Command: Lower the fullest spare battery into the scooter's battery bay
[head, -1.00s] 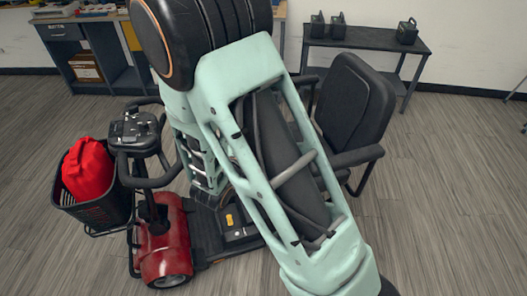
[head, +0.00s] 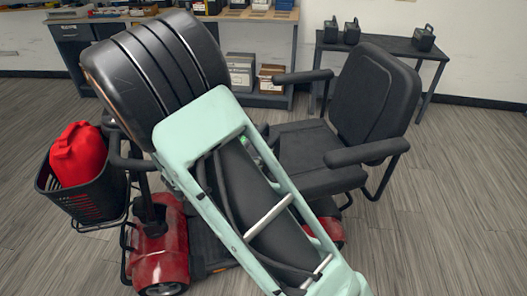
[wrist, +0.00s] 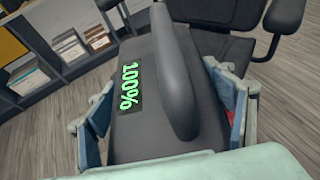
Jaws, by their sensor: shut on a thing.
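My gripper (wrist: 165,112) is shut on a dark grey battery (wrist: 155,135) with a thick handle on top. Its green display reads 100%. Blue-padded fingers grip it from both sides in the wrist view. In the head view my arm hides the gripper and most of the battery. The scooter (head: 160,248) has a red body, a black seat (head: 370,100) and a low floor between them. My arm covers the middle of the scooter, and I cannot make out the battery bay. The seat also shows beyond the battery in the wrist view (wrist: 225,45).
A dark side table (head: 385,48) at the back right holds three other batteries (head: 424,38). A workbench with shelves (head: 90,32) stands at the back left. Open floor lies right of the scooter.

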